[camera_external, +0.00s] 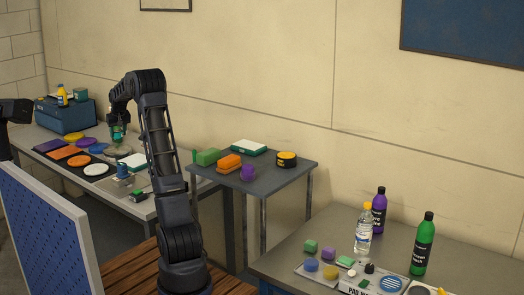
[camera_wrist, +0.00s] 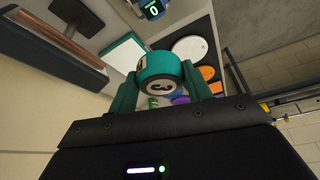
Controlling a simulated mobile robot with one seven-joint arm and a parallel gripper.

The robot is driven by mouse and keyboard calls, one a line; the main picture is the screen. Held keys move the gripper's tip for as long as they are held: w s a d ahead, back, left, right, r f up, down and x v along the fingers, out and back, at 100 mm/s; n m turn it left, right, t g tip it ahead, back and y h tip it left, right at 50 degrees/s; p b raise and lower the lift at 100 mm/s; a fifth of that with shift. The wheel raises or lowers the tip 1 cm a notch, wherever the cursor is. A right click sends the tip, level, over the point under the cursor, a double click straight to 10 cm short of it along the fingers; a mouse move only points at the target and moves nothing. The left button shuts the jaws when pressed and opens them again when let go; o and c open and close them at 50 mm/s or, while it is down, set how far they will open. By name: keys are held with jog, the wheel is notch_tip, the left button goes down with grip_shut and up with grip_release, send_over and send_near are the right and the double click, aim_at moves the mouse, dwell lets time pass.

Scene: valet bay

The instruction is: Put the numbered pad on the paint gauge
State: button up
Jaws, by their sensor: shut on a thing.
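My gripper (camera_external: 117,132) is over the left bench in the external view. In the wrist view my gripper (camera_wrist: 160,80) is shut on a round teal pad (camera_wrist: 158,65). The pad has a pale face marked with a dark 3 and is held on edge between the teal fingers. A small device with a lit 0 on a dark screen (camera_wrist: 152,8), apparently the paint gauge, shows at the top of the wrist view, apart from the pad. A small blue device (camera_external: 122,171) stands on the left bench; I cannot tell whether it is the same one.
Discs in white (camera_external: 96,169), orange and other colours lie on the left bench. A white-and-green box (camera_external: 133,161) lies nearby. A blue case (camera_external: 66,115) stands at the back. A middle table (camera_external: 275,178) holds sponges and a tin; the right bench holds bottles (camera_external: 423,243).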

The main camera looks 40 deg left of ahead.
aim_at(122, 164)
notch_tip(122, 164, down, 13)
jog(key=shift+f, duration=0.2)
dwell(0.4)
jog(key=shift+f, duration=0.1)
jog(key=o, duration=0.9)
jog(key=shift+o, duration=0.2)
jog(key=v, duration=1.2)
jog(key=shift+d, duration=0.1)
